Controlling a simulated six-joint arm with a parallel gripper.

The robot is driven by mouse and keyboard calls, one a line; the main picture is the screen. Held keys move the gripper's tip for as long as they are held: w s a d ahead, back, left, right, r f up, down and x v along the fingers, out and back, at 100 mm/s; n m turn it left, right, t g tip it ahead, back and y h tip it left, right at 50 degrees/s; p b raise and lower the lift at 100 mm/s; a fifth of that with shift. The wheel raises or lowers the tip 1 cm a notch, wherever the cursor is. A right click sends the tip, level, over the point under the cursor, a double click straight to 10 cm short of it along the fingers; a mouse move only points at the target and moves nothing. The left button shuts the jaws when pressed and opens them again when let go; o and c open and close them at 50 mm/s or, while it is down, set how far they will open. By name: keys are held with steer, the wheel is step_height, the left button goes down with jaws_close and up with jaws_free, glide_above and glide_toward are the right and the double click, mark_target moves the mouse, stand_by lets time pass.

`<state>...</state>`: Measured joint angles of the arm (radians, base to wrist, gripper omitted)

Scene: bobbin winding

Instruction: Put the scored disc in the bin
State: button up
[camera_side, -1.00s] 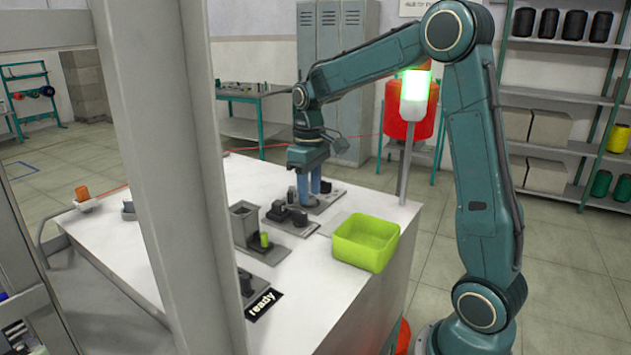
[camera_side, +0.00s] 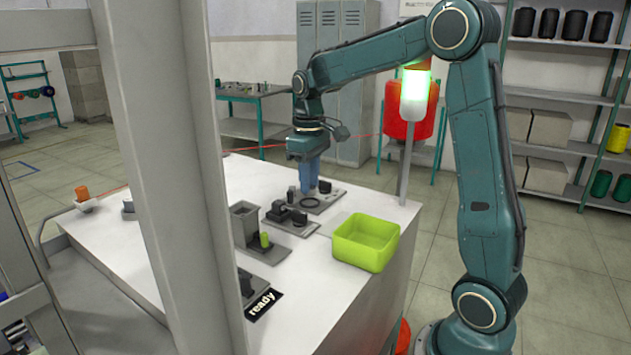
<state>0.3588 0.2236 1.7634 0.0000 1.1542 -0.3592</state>
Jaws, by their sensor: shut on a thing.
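My gripper (camera_side: 308,187) has blue fingers and points down over the grey plate (camera_side: 325,205) near the back of the white bench. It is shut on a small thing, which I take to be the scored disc. The fingers hide the disc, so its scoring does not show. A dark ring shows on the plate just below the fingertips. The lime green bin (camera_side: 366,255) stands at the bench's right edge, nearer the camera than my gripper. Its visible inside looks empty.
Grey fixtures (camera_side: 290,222) stand left of the bin, one (camera_side: 258,248) holding a small green cylinder. A lit signal post (camera_side: 405,165) rises behind the bin. A ready label (camera_side: 264,304) lies in front. A large grey post (camera_side: 170,180) blocks part of the bench.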

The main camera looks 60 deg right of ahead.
steer(key=shift+r, duration=1.4)
steer(key=shift+s+a+r, duration=0.2)
steer(key=shift+s+a, duration=0.1)
steer(key=shift+s, duration=0.05)
steer(key=s+a+r, duration=0.2)
steer(key=s+a, duration=0.3)
steer(key=s, duration=0.3)
steer(key=s+a+r, duration=0.3)
steer(key=s+a, duration=0.2)
steer(key=s, duration=0.3)
steer(key=shift+s, duration=0.4)
steer(key=shift+f, duration=0.25)
steer(key=shift+f, duration=2.2)
steer(key=shift+f, duration=0.85)
